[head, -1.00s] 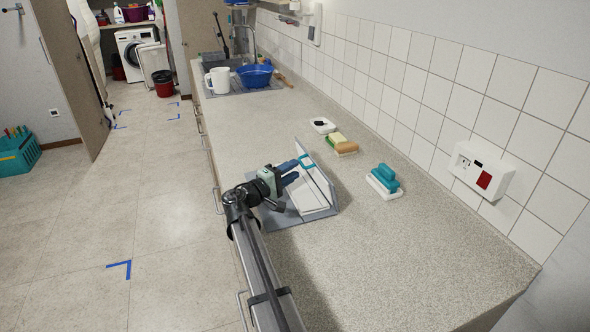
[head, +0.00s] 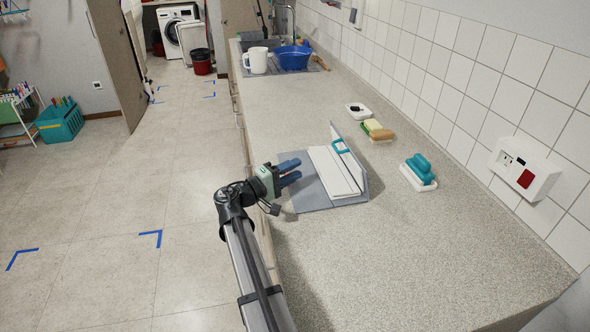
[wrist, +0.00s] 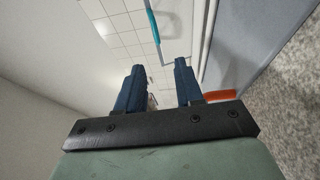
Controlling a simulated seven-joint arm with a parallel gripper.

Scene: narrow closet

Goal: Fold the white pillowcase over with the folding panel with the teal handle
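The grey folding board (head: 308,195) lies on the counter. Its folding panel (head: 352,160) stands up steeply at the right side, with the teal handle (head: 341,146) near its far top edge. The white pillowcase (head: 333,172) lies on the middle of the board as a narrow strip beside the raised panel. My gripper (head: 293,173) is over the board's left part, left of the pillowcase and apart from the handle. Its fingers are open and empty. In the wrist view the teal handle (wrist: 153,27) is ahead of the open fingers (wrist: 158,82).
A white jug (head: 256,62) and blue bowl (head: 293,56) stand by the sink. The near counter is clear.

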